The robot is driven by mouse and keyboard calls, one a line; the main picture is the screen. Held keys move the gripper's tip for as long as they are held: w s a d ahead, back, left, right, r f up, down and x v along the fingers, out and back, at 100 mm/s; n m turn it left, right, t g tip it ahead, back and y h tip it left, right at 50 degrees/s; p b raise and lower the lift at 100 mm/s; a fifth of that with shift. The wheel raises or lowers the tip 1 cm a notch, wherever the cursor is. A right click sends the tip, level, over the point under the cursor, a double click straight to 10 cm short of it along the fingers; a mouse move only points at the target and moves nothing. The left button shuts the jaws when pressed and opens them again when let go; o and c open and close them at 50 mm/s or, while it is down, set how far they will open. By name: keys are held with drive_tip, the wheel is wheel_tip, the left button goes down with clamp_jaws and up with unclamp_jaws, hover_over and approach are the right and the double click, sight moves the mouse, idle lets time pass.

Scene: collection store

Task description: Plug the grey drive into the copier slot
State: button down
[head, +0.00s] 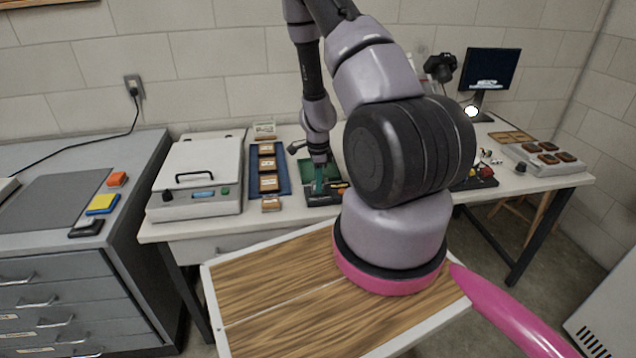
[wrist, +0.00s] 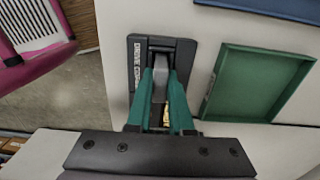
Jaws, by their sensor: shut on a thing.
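My gripper (wrist: 161,82) has teal fingers and is shut on the grey drive (wrist: 161,70), which shows between the fingertips in the wrist view. The black copier (wrist: 186,47) lies beneath the drive, with a pale label along its left side. The drive's far end is over the copier's dark recess. I cannot tell whether it is in the slot or just above it. In the head view my gripper (head: 320,182) is over the dark copier (head: 314,200) on the white table, and the drive is too small to make out.
A green tray (wrist: 262,48) is right of the copier in the wrist view; it is behind the gripper in the head view (head: 334,166). A blue tray of brown blocks (head: 283,178) and a white lidded machine (head: 198,205) stand to the left.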

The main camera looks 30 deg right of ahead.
drive_tip(key=shift+f, duration=0.2)
drive_tip(key=c, duration=1.1)
unclamp_jaws()
drive_tip(key=shift+r, duration=5.5)
